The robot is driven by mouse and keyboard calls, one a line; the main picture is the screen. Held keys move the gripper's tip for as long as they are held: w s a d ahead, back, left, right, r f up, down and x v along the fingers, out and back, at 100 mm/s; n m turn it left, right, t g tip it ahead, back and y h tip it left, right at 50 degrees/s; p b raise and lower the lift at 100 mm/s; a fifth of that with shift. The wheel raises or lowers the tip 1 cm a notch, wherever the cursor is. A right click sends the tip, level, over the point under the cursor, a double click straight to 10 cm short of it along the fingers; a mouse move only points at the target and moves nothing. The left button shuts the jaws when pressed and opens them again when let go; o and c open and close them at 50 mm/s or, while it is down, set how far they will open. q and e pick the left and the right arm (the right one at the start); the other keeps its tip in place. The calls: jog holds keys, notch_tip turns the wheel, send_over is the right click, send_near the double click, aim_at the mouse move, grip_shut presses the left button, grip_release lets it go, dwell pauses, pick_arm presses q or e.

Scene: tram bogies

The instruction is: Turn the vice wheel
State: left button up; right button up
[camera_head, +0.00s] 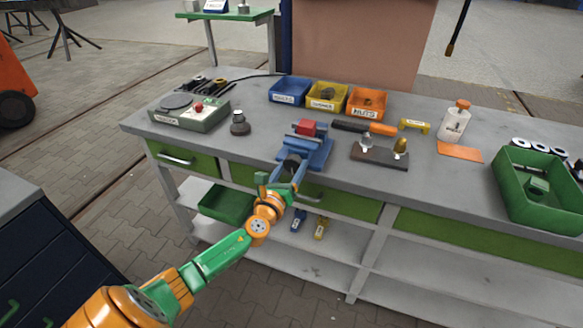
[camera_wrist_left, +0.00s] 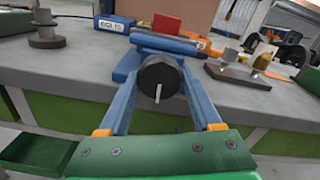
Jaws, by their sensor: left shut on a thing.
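The blue vice (camera_head: 312,150) stands at the front edge of the grey workbench, with a red block (camera_head: 308,127) at its jaws. Its round black wheel (camera_wrist_left: 158,72) faces me in the left wrist view, with a white mark pointing down from its middle. My left gripper (camera_head: 291,166) reaches up to the vice from the lower left. Its two blue fingers stand on either side of the wheel and are shut on it. The wheel is partly hidden by the fingers in the head view. My right gripper is in neither view.
A dark block with two fittings (camera_head: 380,154) lies right of the vice. A dark round part (camera_head: 240,126) stands to its left. Blue, yellow and orange bins (camera_head: 366,101) line the back. A green crate (camera_head: 540,205) is at right. Drawers and shelves lie below.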

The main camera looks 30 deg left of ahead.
pick_arm(q)
jog(key=shift+d+f, duration=0.1)
jog(key=shift+f, duration=0.15)
jog(key=o, duration=1.1)
jog(key=shift+o, duration=1.4)
jog(key=shift+r, duration=0.15)
jog(key=shift+s, duration=0.1)
jog(key=v, duration=0.7)
